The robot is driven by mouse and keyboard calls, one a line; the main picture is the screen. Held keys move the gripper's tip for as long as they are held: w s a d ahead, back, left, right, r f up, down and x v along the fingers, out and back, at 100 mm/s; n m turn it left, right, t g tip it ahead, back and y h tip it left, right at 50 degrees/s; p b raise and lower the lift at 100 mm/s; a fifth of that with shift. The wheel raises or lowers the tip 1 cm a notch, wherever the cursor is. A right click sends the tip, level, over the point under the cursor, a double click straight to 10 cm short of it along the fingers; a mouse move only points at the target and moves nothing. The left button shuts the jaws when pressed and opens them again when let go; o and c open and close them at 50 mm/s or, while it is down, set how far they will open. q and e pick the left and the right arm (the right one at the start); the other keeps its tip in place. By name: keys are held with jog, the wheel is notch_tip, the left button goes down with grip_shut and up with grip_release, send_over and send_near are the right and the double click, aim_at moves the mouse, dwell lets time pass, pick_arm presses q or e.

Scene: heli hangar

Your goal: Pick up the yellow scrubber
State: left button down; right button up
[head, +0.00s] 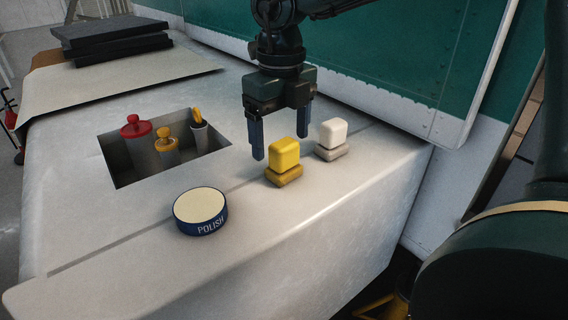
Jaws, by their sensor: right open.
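My left gripper does not show.
A white scrubber (333,134) stands close on the right. A blue polish tin (200,211) sits front left. A recess (122,172) holds red-topped and yellow-topped containers and a cup. Dark slabs (112,38) lie at the back left. A green panelled wall (400,60) rises behind.

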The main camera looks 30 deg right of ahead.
aim_at(284, 142)
jog(key=f, duration=0.1)
jog(key=f+b, duration=0.1)
jog(key=f, duration=0.1)
jog(key=f+b, duration=0.1)
jog(key=f, duration=0.1)
jog(key=shift+s+d, duration=0.15)
jog(key=shift+s, duration=0.1)
jog(key=c, duration=1.1)
jog(key=shift+r, duration=0.2)
notch_tip(284, 142, up, 18)
jog(key=shift+f, duration=0.1)
jog(key=o, duration=0.5)
jog(key=c, duration=0.4)
jog(key=shift+o, duration=0.2)
